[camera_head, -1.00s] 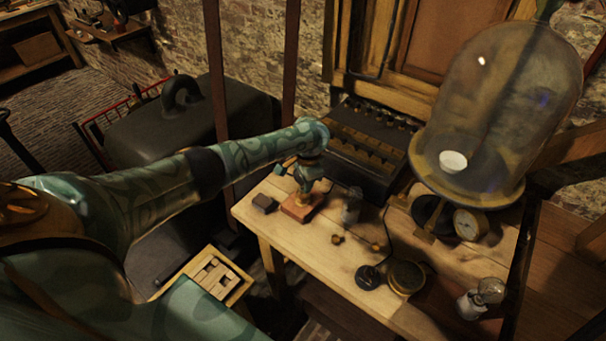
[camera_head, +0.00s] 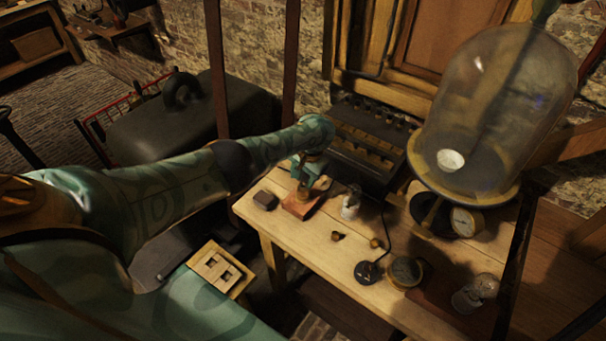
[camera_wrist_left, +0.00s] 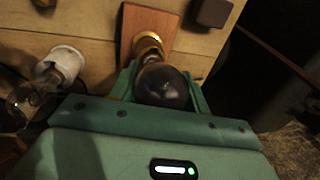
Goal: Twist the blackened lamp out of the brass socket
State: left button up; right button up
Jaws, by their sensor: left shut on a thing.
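The blackened lamp (camera_wrist_left: 163,85) is a dark round bulb between the jaws of my left gripper (camera_wrist_left: 165,92), which is shut on it. The brass socket (camera_wrist_left: 148,44) stands on a reddish wooden block (camera_wrist_left: 130,30), right by the lamp's neck. I cannot tell whether the lamp's base is still in the socket. In the head view my left gripper (camera_head: 307,168) is above the brass socket (camera_head: 303,191) and the wooden block (camera_head: 299,206), near the workbench's (camera_head: 325,262) left end; it hides the lamp there. My right gripper is not in view.
A dark small block (camera_head: 265,200) lies left. A battery case (camera_head: 365,145) is behind; a glass bell jar (camera_head: 495,110) and gauge (camera_head: 464,221) stand right. Small brass parts lie in front.

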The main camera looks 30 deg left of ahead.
pick_arm(q)
jog(key=shift+r, duration=0.15)
jog(key=shift+r+p, duration=1.1)
jog(key=shift+p, duration=0.1)
notch_tip(320, 180, up, 5)
jog(key=p, duration=0.5)
jog(key=shift+d, duration=0.1)
